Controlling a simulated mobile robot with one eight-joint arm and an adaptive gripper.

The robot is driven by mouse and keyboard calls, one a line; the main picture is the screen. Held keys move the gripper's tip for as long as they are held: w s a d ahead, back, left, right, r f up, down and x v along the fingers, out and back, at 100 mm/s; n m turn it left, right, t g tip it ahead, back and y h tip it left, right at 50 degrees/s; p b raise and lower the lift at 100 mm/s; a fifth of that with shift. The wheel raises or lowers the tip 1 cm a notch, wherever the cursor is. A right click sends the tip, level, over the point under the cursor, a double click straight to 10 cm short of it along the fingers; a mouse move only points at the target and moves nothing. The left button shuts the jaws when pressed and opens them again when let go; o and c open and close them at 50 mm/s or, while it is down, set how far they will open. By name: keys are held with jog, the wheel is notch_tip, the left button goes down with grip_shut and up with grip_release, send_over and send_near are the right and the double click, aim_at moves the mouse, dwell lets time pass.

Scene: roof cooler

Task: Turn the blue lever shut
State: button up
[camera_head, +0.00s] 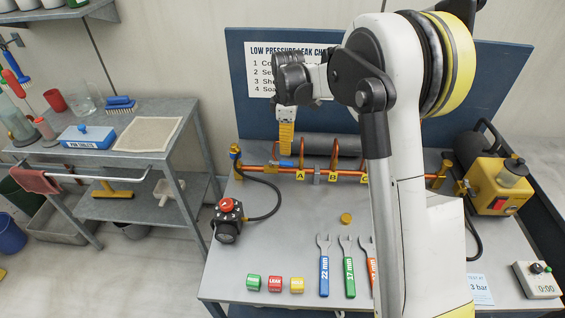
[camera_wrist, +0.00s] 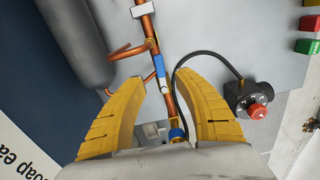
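The blue lever (camera_wrist: 154,64) shows in the wrist view between the tips of my gripper. It lies roughly along the copper pipe (camera_wrist: 146,24), with a small silver part at its near end. In the head view the lever (camera_head: 286,163) is a small blue bar at the pipe, left of label A, just below my fingers. My gripper (camera_wrist: 158,78) is open, with one yellow finger on each side of the pipe and nothing held. In the head view my gripper (camera_head: 286,150) points down above the pipe; whether it touches the lever cannot be told.
A gauge with a red knob (camera_head: 228,207) joins the pipe's left end by a black hose (camera_head: 268,204). Copper loops (camera_head: 333,152) rise right of the lever, before a grey cylinder (camera_wrist: 75,40). Wrenches (camera_head: 324,270) and coloured blocks (camera_head: 275,284) lie at the bench front.

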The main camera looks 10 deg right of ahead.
aim_at(287, 162)
notch_tip(287, 162, down, 8)
jog(key=shift+r+b, duration=0.1)
jog(key=shift+b, duration=1.1)
grip_shut()
